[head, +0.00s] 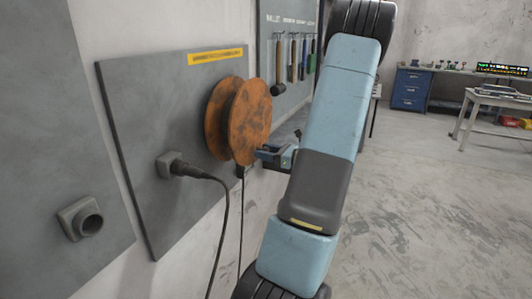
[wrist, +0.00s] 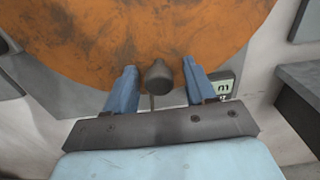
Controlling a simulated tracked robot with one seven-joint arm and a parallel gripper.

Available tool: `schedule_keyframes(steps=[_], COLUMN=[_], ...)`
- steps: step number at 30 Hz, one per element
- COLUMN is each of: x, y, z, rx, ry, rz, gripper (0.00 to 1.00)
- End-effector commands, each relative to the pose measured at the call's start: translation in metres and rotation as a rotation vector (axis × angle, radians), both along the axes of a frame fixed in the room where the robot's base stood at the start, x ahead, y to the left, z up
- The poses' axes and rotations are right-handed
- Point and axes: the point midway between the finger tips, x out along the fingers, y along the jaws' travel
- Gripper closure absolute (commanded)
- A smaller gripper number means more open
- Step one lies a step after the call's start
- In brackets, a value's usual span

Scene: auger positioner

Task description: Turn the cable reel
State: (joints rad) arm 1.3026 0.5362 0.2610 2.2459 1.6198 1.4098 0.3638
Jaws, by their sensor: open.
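The cable reel (head: 249,120) is a rusty orange spool with two round flanges, mounted on a grey wall panel. Its orange face also fills the top of the wrist view (wrist: 150,45). A dark rounded knob (wrist: 158,77) stands out near the lower edge of that face. My gripper (head: 266,153) is at the reel's lower right edge in the head view. In the wrist view its two blue fingers (wrist: 158,80) are open, one on each side of the knob, with visible gaps. I cannot tell how deep the knob sits between them.
A plug with a black cable (head: 178,167) sits in the panel left of the reel. An empty round socket (head: 87,222) is farther left. A tool board (head: 290,55) hangs behind. A blue cabinet (head: 411,90) and a workbench (head: 490,100) stand far right.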

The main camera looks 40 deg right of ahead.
Motion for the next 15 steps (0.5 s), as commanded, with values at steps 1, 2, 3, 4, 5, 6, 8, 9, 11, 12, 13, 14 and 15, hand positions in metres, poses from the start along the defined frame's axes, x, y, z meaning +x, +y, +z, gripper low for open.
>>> schedule_keyframes(steps=[1, 2, 3, 4, 5, 6, 8, 9, 11, 12, 13, 14, 15], x=[0.0005, 0.0006, 0.0006, 0.0005, 0.0005, 0.0005, 0.0004, 0.0004, 0.0003, 0.0003, 0.0003, 0.0002, 0.0002], y=[0.0002, 0.0002, 0.0002, 0.0002, 0.0002, 0.0002, 0.0002, 0.0002, 0.0001, 0.0001, 0.0001, 0.0002, 0.0002], z=[0.0, 0.0, 0.0, 0.0, 0.0, 0.0, 0.0, 0.0001, 0.0001, 0.0001, 0.0001, 0.0001, 0.0001], rx=[0.0, 0.0, 0.0, 0.0, 0.0, 0.0, 0.0, 0.0, 0.0, 0.0, 0.0, 0.0, 0.0], ry=[0.0, 0.0, 0.0, 0.0, 0.0, 0.0, 0.0, 0.0, 0.0, 0.0, 0.0, 0.0, 0.0], rz=[0.0, 0.0, 0.0, 0.0, 0.0, 0.0, 0.0, 0.0, 0.0, 0.0, 0.0, 0.0, 0.0], gripper=[0.45, 0.45, 0.45, 0.45, 0.45, 0.45, 0.48, 0.52, 0.58, 0.62, 0.64, 0.67, 0.71])
